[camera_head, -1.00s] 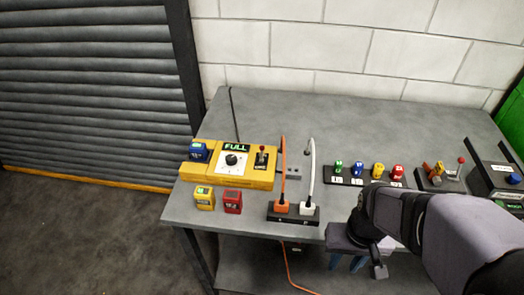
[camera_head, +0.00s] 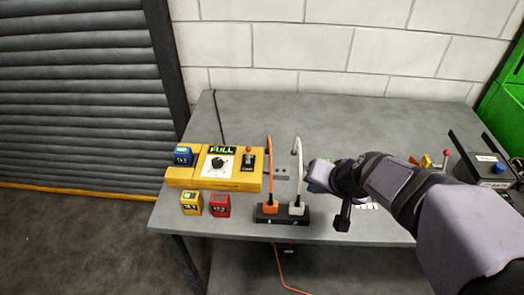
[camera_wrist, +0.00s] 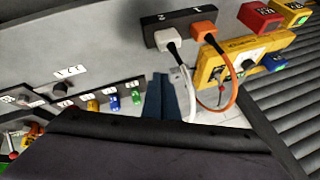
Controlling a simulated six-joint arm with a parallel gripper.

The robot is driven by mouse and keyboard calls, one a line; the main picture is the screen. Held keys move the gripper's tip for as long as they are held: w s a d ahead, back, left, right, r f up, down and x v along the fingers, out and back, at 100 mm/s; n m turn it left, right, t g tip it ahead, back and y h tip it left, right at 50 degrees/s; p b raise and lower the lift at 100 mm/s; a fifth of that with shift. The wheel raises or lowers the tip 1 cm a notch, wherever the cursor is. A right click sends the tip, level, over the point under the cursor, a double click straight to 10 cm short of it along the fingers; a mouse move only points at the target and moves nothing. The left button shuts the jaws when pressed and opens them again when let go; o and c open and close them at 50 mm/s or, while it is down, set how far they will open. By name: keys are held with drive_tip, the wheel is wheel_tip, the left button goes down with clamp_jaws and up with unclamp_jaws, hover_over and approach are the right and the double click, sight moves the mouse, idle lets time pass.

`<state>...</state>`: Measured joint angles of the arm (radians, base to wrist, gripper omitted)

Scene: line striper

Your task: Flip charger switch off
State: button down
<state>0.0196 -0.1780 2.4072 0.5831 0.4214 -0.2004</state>
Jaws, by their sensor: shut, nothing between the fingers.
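The yellow charger (camera_head: 214,181) stands at the left of the workbench, with a lit "FULL" display, a dial and a red-tipped lever switch (camera_head: 248,156) at its right end. The lever looks upright; I cannot tell its on or off side. A blue battery (camera_head: 183,156) sits in the charger's left end. My gripper (camera_head: 318,175) is over the bench, right of the charger and just past the white cable. In the wrist view the blue fingers (camera_wrist: 165,96) are together and empty, and the charger (camera_wrist: 245,55) is at upper right, partly crossed by cables.
A black power strip (camera_head: 282,218) with an orange plug (camera_head: 270,207) and a white plug (camera_head: 296,209) stands in front. Their cables arch up between the charger and my gripper. Yellow (camera_head: 191,204) and red (camera_head: 220,206) batteries sit before the charger. The bench behind is clear.

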sight(248, 155)
drive_tip(key=w+a+m+y+b, duration=0.2)
drive_tip(key=w+a+m+y, duration=0.1)
drive_tip(key=w+m+y, duration=0.5)
drive_tip(key=w+m, duration=0.2)
drive_tip(key=w, duration=0.2)
drive_tip(key=shift+w+a+f, duration=0.25)
drive_tip(key=shift+w+a, duration=0.05)
drive_tip(key=p+x, duration=0.1)
drive_tip(key=x, duration=0.2)
drive_tip(key=p+x, duration=0.1)
drive_tip(key=x, duration=0.3)
drive_tip(key=p+x, duration=0.1)
drive_tip(key=x, duration=0.2)
drive_tip(key=shift+w+a+r+p, duration=0.1)
drive_tip(key=shift+a+r+p, duration=0.1)
drive_tip(key=shift+a+p, duration=0.1)
drive_tip(key=shift+s+a+r+p, duration=0.55)
drive_tip(key=shift+a+p, duration=0.1)
drive_tip(key=shift+a, duration=0.15)
drive_tip(key=shift+s+a+r, duration=0.15)
drive_tip(key=shift+s+a, duration=0.1)
drive_tip(key=shift+a, duration=0.3)
drive_tip(key=shift+t+b, duration=0.3)
drive_tip(key=shift+b, duration=0.3)
